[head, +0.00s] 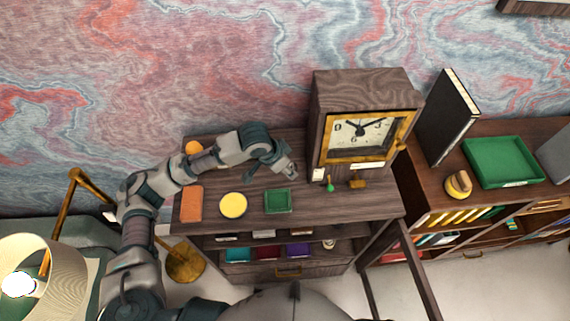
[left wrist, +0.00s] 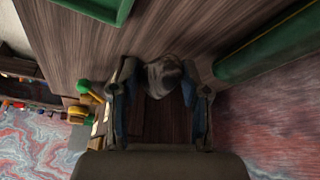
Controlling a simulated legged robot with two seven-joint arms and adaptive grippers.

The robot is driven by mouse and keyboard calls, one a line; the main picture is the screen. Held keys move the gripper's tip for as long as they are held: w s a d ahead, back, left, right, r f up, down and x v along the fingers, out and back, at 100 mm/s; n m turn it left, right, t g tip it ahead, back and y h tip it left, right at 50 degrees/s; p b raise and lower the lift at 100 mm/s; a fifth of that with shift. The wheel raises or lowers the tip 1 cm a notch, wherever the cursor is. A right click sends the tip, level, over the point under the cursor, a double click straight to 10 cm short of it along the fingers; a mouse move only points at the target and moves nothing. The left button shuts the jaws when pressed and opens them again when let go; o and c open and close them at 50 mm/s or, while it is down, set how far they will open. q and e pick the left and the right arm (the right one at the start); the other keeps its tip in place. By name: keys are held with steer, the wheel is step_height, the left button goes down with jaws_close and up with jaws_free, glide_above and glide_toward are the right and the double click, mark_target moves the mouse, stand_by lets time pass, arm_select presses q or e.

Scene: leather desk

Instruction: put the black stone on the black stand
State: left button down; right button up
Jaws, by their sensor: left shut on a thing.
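My left gripper (head: 288,177) is over the desk top, left of the clock and behind the green tray. In the left wrist view its two fingers (left wrist: 162,90) are closed on the sides of a dark grey, rounded stone (left wrist: 164,76). The stone is hard to make out in the head view. I cannot pick out a black stand in either view. My right gripper is not in view.
A wooden clock (head: 362,130) stands right of the gripper, with a small green-topped object (head: 330,187) before it. A green tray (head: 278,207), yellow disc (head: 233,205) and orange block (head: 191,203) lie along the front. A long dark green object (left wrist: 265,47) is close by.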

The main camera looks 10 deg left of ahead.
arm_select(q)
steer(key=shift+w+a+f, duration=0.1)
steer(key=shift+w+a, duration=0.2)
steer(key=shift+w, duration=0.3)
steer(key=shift+w+a+f, duration=0.1)
steer(key=shift+w+a, duration=0.2)
steer(key=shift+w, duration=0.25)
steer(key=f, duration=0.1)
steer(key=f+p, duration=0.1)
steer(key=f, duration=0.1)
steer(key=shift+a+f, duration=0.15)
steer(key=shift+a, duration=0.25)
steer(key=shift+d, duration=0.2)
steer(key=c, duration=1)
jaws_free()
steer(key=shift+s+d, duration=0.1)
steer(key=o, duration=0.4)
steer(key=shift+d, duration=0.1)
steer(key=shift+o, duration=0.2)
steer(key=shift+d, duration=0.1)
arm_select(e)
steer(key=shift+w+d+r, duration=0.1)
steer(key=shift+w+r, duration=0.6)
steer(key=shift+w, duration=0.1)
